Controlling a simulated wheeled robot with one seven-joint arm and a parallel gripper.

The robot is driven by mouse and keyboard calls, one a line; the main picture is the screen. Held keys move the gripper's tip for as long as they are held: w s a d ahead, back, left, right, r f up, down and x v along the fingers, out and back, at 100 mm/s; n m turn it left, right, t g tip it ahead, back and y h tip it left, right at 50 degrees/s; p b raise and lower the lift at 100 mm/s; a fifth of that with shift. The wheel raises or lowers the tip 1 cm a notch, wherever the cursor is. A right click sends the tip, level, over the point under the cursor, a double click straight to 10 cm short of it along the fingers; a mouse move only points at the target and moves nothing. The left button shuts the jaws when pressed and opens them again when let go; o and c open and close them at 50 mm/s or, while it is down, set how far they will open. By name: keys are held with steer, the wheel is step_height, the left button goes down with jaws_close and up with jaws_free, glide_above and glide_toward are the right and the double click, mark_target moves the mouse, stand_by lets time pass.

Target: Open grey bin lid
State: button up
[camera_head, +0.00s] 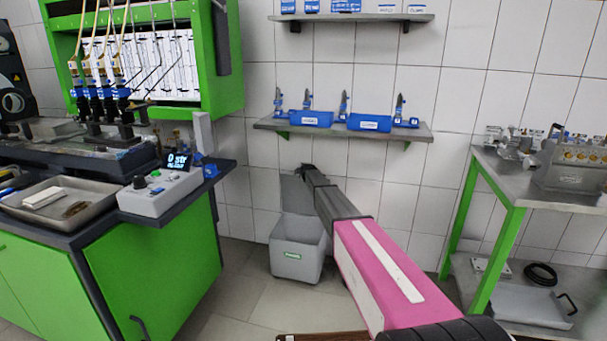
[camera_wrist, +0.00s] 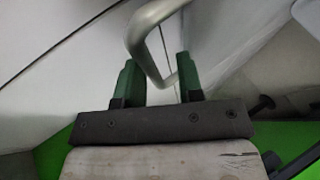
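The grey bin (camera_head: 297,252) stands on the floor against the tiled wall, with a green label on its front. Its lid (camera_head: 295,194) stands raised, nearly upright, at the back of the bin, and I can see into the bin. My gripper (camera_head: 304,172) is near the top edge of the lid, small and dark in the head view. In the wrist view my gripper (camera_wrist: 157,62) has its two green fingers apart. A curved metal handle (camera_wrist: 140,32) passes between them, with visible space beside it. My arm hides part of the lid and the bin's right side.
A green workbench with a control box (camera_head: 160,192) and a metal tray (camera_head: 65,208) stands at the left. A wall shelf (camera_head: 340,130) with blue bins hangs above the lid. A green-framed metal table (camera_head: 545,190) stands at the right. The floor before the bin is clear.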

steer(key=shift+s, duration=0.1)
steer(key=v, duration=1)
steer(key=shift+s+r, duration=0.2)
steer(key=shift+s, duration=0.05)
steer(key=s+d+f+m+g, duration=0.3)
steer(key=s+m+g, duration=0.1)
steer(key=s, duration=1.6)
steer(key=s+d+f+m+g+h, duration=0.1)
steer(key=s+d+f+m+g, duration=0.2)
steer(key=s, duration=1.8)
steer(key=s+d+f+m+g, duration=0.4)
steer(key=s+m, duration=0.6)
steer(key=s, duration=1)
steer(key=shift+s+g+h, duration=0.3)
steer(key=shift+s+g, duration=0.1)
steer(key=shift+g, duration=0.6)
steer(key=shift+f, duration=0.1)
